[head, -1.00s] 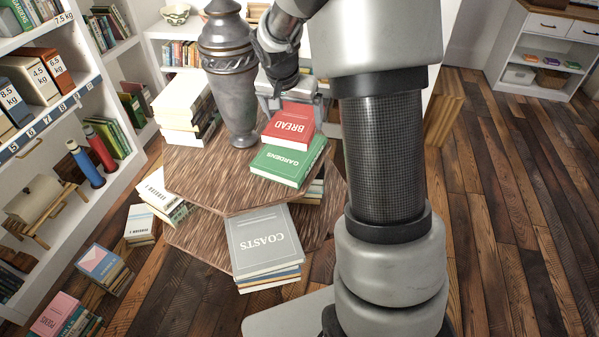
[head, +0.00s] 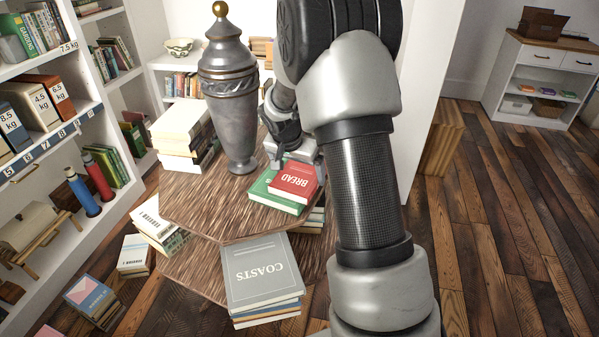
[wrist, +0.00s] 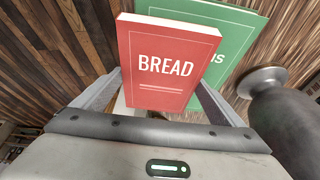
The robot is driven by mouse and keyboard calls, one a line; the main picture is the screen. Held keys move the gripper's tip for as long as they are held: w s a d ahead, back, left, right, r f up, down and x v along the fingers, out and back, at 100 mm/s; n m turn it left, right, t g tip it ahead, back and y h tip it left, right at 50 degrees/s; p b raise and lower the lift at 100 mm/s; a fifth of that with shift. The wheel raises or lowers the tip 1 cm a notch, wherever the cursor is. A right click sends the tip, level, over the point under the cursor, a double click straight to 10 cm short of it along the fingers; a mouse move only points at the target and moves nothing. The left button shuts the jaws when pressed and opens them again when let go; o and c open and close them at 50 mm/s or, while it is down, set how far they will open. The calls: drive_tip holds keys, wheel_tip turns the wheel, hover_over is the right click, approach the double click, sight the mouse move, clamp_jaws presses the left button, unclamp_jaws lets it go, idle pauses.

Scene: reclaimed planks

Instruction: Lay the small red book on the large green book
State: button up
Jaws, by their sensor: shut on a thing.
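The small red book (head: 293,181), lettered BREAD, is between the fingers of my gripper (head: 291,160), which is shut on its far edge. The book also shows in the wrist view (wrist: 166,62), face up. The large green book (head: 262,192) lies flat on the wooden table and shows behind the red book in the wrist view (wrist: 232,48). The red book is over the right part of the green book and turned relative to it, covering much of its title. I cannot tell whether the two touch.
A grey metal urn (head: 229,115) stands left of the books on the table (head: 205,205). A pile of pale books (head: 182,135) is further left. The COASTS book (head: 262,270) tops a stack on the lower level in front. A shelf unit stands at the left.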

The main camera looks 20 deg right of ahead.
drive_tip(key=shift+r, duration=0.1)
drive_tip(key=o, duration=1)
